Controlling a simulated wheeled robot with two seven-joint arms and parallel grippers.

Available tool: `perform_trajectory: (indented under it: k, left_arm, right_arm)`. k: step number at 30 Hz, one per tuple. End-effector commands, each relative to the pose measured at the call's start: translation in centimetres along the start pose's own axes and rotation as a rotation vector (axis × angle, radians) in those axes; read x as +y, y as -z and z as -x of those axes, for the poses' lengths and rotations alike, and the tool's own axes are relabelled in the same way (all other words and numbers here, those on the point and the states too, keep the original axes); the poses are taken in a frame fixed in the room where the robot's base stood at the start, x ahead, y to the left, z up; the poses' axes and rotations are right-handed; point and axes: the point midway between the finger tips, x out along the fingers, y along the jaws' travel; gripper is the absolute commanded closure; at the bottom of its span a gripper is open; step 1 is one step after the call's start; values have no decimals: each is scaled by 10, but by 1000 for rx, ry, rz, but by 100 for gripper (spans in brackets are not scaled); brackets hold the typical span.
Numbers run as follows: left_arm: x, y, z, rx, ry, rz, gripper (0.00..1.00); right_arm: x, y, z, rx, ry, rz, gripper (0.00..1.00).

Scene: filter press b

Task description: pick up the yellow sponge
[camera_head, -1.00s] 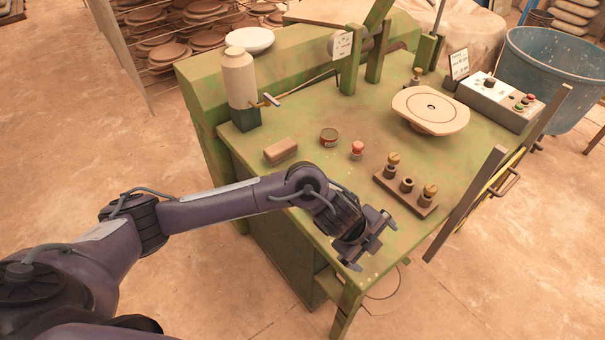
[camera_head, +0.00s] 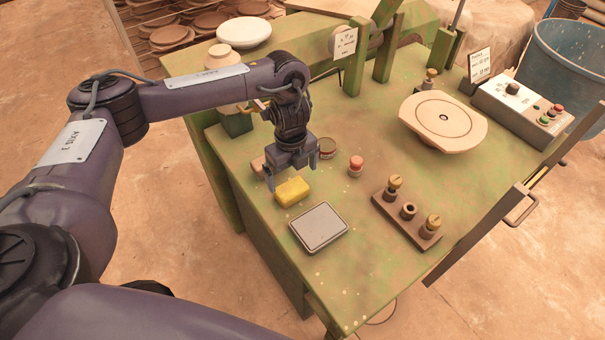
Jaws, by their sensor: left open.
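The yellow sponge (camera_head: 293,191) lies on the green bench top (camera_head: 350,210), near its left front edge. My left gripper (camera_head: 293,176) points down, open and empty, just above and behind the sponge in the picture. Its fingers are spread, one to the left and one to the right. I cannot tell its exact height over the sponge. The sponge's far edge is close to the gripper. My right gripper is not in view.
A grey square plate (camera_head: 319,227) lies just in front of the sponge.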

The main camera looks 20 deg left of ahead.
Motion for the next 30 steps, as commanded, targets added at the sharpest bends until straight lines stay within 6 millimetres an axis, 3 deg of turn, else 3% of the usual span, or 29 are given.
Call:
perform_trajectory:
  k: [5, 14, 20, 24, 28, 30]
  left_arm:
    - [2, -1, -15, 2, -7, 3, 0]
    - [3, -2, -54, 4, -7, 4, 0]
    - [4, -4, -76, 1, -6, 3, 0]
    - [3, -4, -77, 0, -4, 2, 0]
    - [3, -4, -77, -1, -4, 2, 0]
    - [3, -4, -77, -1, -4, 2, 8]
  right_arm:
    - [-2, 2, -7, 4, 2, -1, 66]
    - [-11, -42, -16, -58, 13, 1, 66]
    - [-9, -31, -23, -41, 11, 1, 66]
    - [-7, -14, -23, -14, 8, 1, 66]
    - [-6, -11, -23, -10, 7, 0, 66]
    - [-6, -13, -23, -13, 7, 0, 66]
